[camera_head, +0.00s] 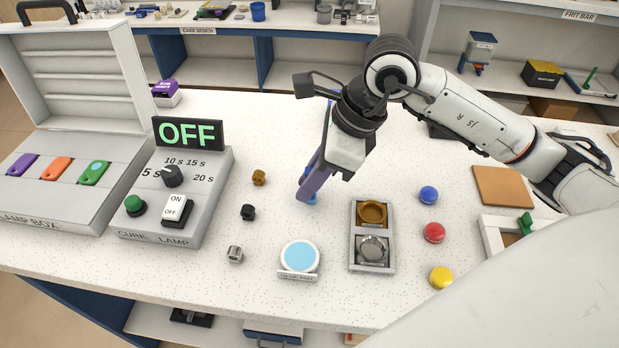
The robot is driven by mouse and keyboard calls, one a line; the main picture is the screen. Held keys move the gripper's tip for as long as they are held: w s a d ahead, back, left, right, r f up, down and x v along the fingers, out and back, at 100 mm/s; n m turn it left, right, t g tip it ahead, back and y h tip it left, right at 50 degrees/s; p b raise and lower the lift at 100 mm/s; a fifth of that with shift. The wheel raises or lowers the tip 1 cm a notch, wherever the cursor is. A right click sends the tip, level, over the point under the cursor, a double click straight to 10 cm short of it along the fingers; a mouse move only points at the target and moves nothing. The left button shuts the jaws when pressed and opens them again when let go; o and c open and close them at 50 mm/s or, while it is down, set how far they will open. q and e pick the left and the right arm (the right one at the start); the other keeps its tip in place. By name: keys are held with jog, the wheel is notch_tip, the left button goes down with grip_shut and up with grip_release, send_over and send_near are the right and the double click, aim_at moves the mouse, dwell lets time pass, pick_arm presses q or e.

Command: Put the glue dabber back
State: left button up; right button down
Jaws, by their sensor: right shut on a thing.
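My right gripper (309,188) points down over the middle of the white table, its long purple-blue fingers closed. Small bright blue parts of a thing, apparently the glue dabber (312,201), show at the fingertips; the fingers hide most of it. I cannot tell whether its lower end touches the table. The round white glue pot (299,258), with a light blue top and a label on its front, stands in front of the gripper, nearer the table's front edge and apart from it. My left gripper is not in view.
A grey two-well tray (357,266) stands right of the pot. Blue (428,194), red (434,232) and yellow (441,277) round pieces lie farther right. Small brown, black and metal pieces lie left. The cure lamp box (205,205) reads OFF; an open lamp box (50,205) stands beside it.

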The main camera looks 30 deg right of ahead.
jog(key=shift+f, duration=0.2)
jog(key=c, duration=1.7)
grip_release()
jog(key=shift+r, duration=0.1)
jog(key=shift+d+r, duration=0.15)
jog(key=shift+r, duration=0.4)
jog(key=v, duration=1.1)
jog(key=shift+s, duration=0.15)
